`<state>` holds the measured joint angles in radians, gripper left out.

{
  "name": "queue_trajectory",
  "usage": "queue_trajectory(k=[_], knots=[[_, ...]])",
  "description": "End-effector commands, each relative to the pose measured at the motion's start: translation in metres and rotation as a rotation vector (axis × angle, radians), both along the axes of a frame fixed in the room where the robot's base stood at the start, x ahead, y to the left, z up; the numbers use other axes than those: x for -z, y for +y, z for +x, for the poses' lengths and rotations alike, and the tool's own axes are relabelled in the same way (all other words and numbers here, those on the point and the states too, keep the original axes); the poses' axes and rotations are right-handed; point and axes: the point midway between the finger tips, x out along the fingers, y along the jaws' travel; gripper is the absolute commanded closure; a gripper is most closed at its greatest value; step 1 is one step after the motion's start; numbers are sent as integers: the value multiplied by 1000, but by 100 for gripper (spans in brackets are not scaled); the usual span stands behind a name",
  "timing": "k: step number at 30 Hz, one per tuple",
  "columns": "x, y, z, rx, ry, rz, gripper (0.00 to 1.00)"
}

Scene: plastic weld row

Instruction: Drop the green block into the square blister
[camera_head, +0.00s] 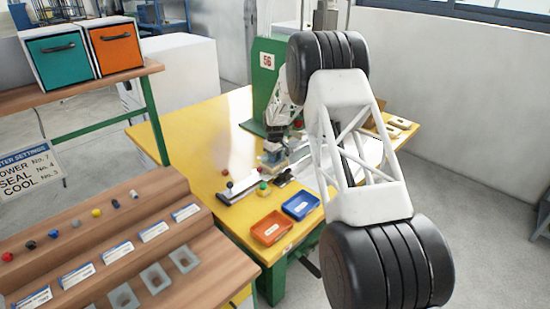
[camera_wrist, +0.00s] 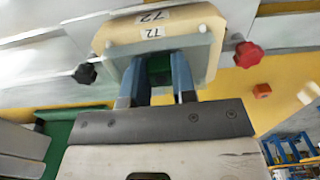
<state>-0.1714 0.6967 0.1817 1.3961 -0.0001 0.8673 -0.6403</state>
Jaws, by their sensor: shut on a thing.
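In the wrist view, my gripper (camera_wrist: 157,68) has its two blue fingers closed on a green block (camera_wrist: 159,70), which shows only as a dark green patch between them. The fingertips overlap a clear plate (camera_wrist: 118,52) on a beige, rounded board (camera_wrist: 200,18) marked 72. The square blister's outline is not clear, and I cannot tell whether the block touches it. In the head view, my gripper (camera_head: 274,143) is small, at the green press on the yellow table. The block cannot be made out there.
A red knob (camera_wrist: 248,54) and a black knob (camera_wrist: 85,73) flank the board. An orange tray (camera_head: 270,229) and a blue tray (camera_head: 300,205) sit at the yellow table's (camera_head: 190,130) front. The green press (camera_head: 266,75) stands behind. Clear cups (camera_head: 155,278) sit on the wooden bench at lower left.

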Motion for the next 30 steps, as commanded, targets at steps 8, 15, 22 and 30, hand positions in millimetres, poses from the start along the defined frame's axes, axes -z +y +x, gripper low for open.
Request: queue_trajectory(k=[8, 15, 22, 30], knots=[[-1, 0, 0, 0, 0, 0, 97], [-1, 0, 0, 0, 0, 0, 47], [-1, 0, 0, 0, 0, 0, 48], [-1, 0, 0, 0, 0, 0, 69]])
